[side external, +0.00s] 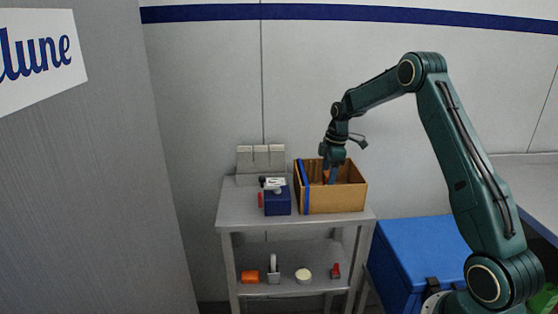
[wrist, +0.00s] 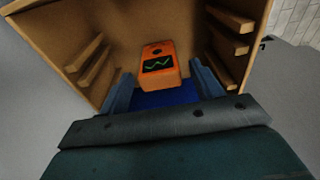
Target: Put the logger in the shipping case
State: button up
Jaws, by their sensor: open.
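The logger appears to be the orange device with a dark screen and green trace (wrist: 157,65). It stands inside the tan shipping case (side external: 335,199), whose walls with slatted ledges surround it in the wrist view (wrist: 52,45). My gripper (wrist: 161,76) is open, its two blue fingers reaching down into the case on either side of the logger's lower part. I see no clear contact between fingers and logger. In the side view my gripper (side external: 331,175) is inside the case opening, with a bit of orange beside it. The logger's base is partly hidden.
The case stands on the upper shelf of a grey cart (side external: 243,215). A dark blue box (side external: 278,202) with small items stands just left of it, and a grey rack (side external: 260,162) behind. The lower shelf holds several small objects. A large blue bin (side external: 415,262) is at right.

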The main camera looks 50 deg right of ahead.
notch_tip(320, 180, up, 9)
jog(key=shift+s+d, duration=0.4)
jog(key=shift+r, duration=0.1)
dwell(0.4)
jog(key=shift+a+r, duration=0.15)
jog(key=s+a+r+m+t+h, duration=0.1)
jog(key=s+a+r+m, duration=0.1)
jog(key=s+a+r, duration=0.55)
jog(key=s+a+r+m+t, duration=0.1)
jog(key=s+a+r+m, duration=0.3)
jog(key=a, duration=0.6)
jog(key=s+a+f+m+t, duration=0.1)
jog(key=s+a, duration=0.3)
jog(key=s, duration=0.4)
jog(key=s+a+f+m+t, duration=0.1)
jog(key=s+a+m, duration=0.1)
jog(key=s+a, duration=0.3)
jog(key=s, duration=0.4)
jog(key=shift+s+a+t, duration=0.25)
jog(key=shift+a+t, duration=0.05)
